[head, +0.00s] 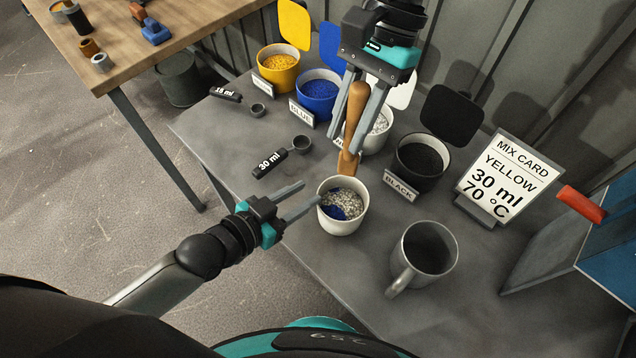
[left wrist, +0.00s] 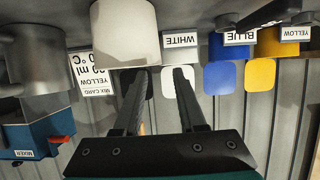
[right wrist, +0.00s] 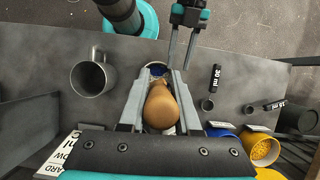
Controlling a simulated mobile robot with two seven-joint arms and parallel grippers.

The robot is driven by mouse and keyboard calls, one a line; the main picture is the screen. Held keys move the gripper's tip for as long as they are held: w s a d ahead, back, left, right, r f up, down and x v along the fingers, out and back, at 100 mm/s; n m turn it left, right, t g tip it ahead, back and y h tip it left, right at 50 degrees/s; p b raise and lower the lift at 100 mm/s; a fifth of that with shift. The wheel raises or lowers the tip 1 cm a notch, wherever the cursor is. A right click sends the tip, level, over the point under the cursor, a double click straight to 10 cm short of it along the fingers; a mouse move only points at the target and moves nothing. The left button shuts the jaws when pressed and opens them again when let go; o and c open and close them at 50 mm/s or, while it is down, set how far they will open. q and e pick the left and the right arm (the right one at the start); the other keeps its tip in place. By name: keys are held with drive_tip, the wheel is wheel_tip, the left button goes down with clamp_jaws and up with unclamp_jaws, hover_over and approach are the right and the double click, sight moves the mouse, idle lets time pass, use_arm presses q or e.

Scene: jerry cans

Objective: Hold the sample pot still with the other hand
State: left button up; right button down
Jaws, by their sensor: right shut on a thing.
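The sample pot (head: 343,226) is a small white pot on the grey table, holding pale granules and a blue patch. It fills the top of the left wrist view (left wrist: 124,32). My left gripper (head: 312,192) is open and empty at the pot's left side. One fingertip overlaps the rim in the head view; I cannot tell whether it touches. My right gripper (head: 365,142) is shut on a wooden-handled tool (head: 356,110), held upright above the pot's back edge. The handle (right wrist: 162,108) shows between the fingers in the right wrist view, and the tool's lower end is partly hidden.
Yellow (head: 278,78), blue (head: 319,104), white (head: 376,145) and black (head: 418,168) tubs stand behind. A grey mug (head: 418,262) stands right of the pot. A mix card (head: 508,178) and blue box (head: 610,240) are farther right. Two scoops lie to the left.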

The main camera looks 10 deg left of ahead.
sight(319, 187)
use_arm(q)
drive_tip(key=shift+x, duration=2.7)
clamp_jaws()
drive_tip(key=shift+f, duration=0.1)
